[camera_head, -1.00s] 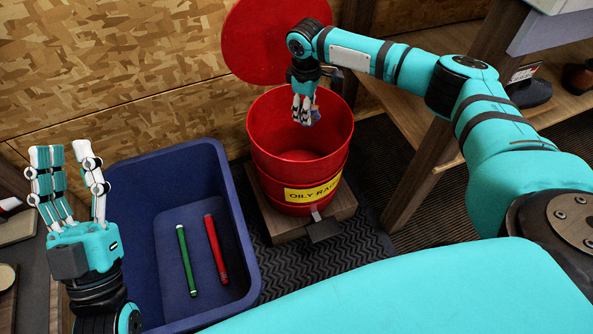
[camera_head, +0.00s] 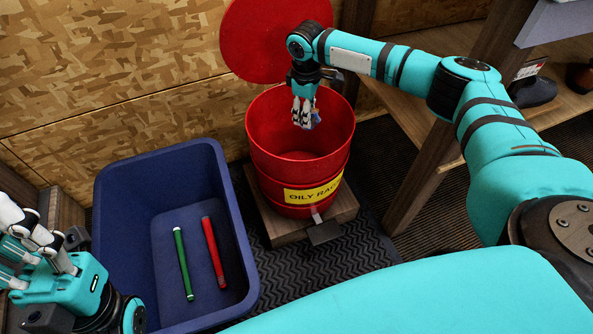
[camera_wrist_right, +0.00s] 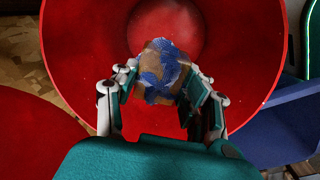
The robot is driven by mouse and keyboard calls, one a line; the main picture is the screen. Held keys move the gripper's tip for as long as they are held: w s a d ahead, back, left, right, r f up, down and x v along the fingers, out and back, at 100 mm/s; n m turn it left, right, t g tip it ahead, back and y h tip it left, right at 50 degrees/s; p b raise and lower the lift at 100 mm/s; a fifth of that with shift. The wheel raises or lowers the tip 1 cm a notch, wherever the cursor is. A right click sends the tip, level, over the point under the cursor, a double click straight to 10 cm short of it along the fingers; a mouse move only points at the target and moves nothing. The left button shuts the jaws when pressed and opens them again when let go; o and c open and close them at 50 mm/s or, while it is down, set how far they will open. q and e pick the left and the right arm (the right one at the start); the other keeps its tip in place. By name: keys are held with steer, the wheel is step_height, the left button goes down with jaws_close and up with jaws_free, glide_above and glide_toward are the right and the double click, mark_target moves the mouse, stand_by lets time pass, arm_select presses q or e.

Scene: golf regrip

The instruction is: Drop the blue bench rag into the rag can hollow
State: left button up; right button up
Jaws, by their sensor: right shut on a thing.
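The red rag can (camera_head: 268,160) stands with its round lid (camera_head: 262,40) raised behind it, and its hollow is open. My right gripper (camera_head: 305,120) points down over the can's mouth, shut on the blue bench rag (camera_head: 315,118). In the right wrist view the rag (camera_wrist_right: 162,72), blue with tan patches, sits between the fingertips of the right gripper (camera_wrist_right: 163,88), with the red can inside (camera_wrist_right: 165,25) behind it. Most of the rag is hidden in the head view. My left gripper (camera_head: 25,245) is at the left edge, its fingers partly cut off; nothing shows in it.
A blue bin (camera_head: 228,200) left of the can holds a green grip (camera_head: 184,263) and a red grip (camera_head: 214,252). The can stands on a wooden block (camera_head: 345,205) with a pedal (camera_head: 325,233). A wooden bench (camera_head: 440,150) stands at the right.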

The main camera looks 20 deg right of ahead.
steer(key=o, duration=1.1)
steer(key=r, duration=1.2)
steer(key=shift+s+a, duration=0.3)
steer(key=shift+a, duration=0.05)
steer(key=shift+s, duration=0.1)
